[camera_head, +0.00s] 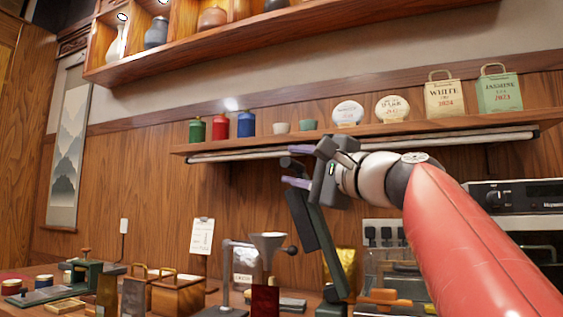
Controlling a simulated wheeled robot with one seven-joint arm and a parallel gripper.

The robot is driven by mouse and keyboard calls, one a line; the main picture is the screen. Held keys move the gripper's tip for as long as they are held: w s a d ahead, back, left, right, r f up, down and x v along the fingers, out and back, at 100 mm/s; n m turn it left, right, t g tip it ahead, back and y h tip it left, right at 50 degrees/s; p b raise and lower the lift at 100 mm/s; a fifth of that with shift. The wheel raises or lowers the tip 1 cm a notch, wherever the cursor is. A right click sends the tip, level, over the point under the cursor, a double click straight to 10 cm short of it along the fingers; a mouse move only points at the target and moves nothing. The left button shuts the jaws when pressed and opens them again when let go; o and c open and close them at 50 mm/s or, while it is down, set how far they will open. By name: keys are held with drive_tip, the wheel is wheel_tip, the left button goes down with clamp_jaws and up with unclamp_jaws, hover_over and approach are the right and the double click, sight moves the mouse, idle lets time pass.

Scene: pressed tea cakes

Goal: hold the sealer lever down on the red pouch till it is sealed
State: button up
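My gripper (296,166) is raised in the middle of the view, below the shelf, pointing left. Its two lavender-tipped fingers are apart. A small dark rounded piece shows between or behind them; I cannot tell whether they touch it. A long dark green bar (333,258), which looks like the raised sealer lever, slants up from the counter to just below my gripper. A dark red pouch (265,300) stands upright at the bottom edge, left of the bar's foot. Its lower part is cut off, and the sealer's base is mostly out of view.
A shelf (375,136) with red, green and blue canisters, tea cakes and paper bags runs close above my gripper. A stand with a funnel (268,242), a silver pouch and a gold pouch (345,264) crowd the counter. A wooden box (178,297) stands left.

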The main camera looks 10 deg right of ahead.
drive_tip(key=shift+p+x, duration=0.3)
drive_tip(key=shift+x, duration=1.45)
drive_tip(key=shift+c, duration=0.2)
clamp_jaws()
